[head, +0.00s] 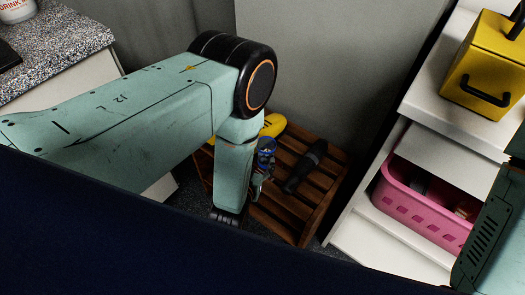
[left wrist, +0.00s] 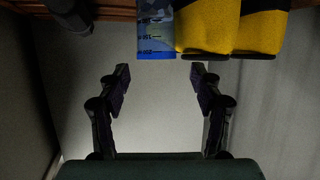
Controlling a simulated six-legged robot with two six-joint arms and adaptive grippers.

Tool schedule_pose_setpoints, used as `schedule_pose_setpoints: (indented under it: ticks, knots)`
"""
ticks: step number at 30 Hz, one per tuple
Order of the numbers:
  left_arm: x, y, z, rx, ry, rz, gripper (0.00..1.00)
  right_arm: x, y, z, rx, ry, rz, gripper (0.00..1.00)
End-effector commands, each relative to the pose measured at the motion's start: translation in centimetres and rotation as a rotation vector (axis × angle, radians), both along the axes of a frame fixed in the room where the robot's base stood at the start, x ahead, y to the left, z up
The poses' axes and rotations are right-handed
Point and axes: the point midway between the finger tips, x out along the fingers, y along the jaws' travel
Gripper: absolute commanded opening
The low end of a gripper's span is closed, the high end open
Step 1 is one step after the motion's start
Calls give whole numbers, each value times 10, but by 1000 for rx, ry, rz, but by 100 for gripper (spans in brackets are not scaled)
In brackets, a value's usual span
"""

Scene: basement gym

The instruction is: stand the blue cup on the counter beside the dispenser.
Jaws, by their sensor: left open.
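The blue cup (head: 266,145) is on a slatted wooden crate (head: 320,205), partly covered by my left arm. In the left wrist view the cup (left wrist: 157,40) shows camouflage patterning and measuring marks, with its far end out of frame. My left gripper (head: 258,183) is largely masked in the head view. Its fingers (left wrist: 159,72) are spread and empty, with the cup beyond them and no contact visible. The speckled counter (head: 62,45) is at the upper left. A white container with red "DRINK" lettering (head: 15,10) stands on it, cut off; I cannot tell if it is the dispenser.
A yellow-and-black item (head: 273,124) sits close beside the cup, also in the left wrist view (left wrist: 207,30). A dark bottle (head: 306,166) lies on the crate's other side. At right are a pink basket (head: 415,215) and a yellow box (head: 485,70) on white shelving.

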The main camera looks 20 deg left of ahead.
Motion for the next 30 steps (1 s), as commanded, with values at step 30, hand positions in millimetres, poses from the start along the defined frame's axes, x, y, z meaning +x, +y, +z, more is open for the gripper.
schedule_pose_setpoints:
  ticks: [30]
  knots:
    - [74,0,-23,-3,-13,0,64,0,0,-34,0,1,0,41]
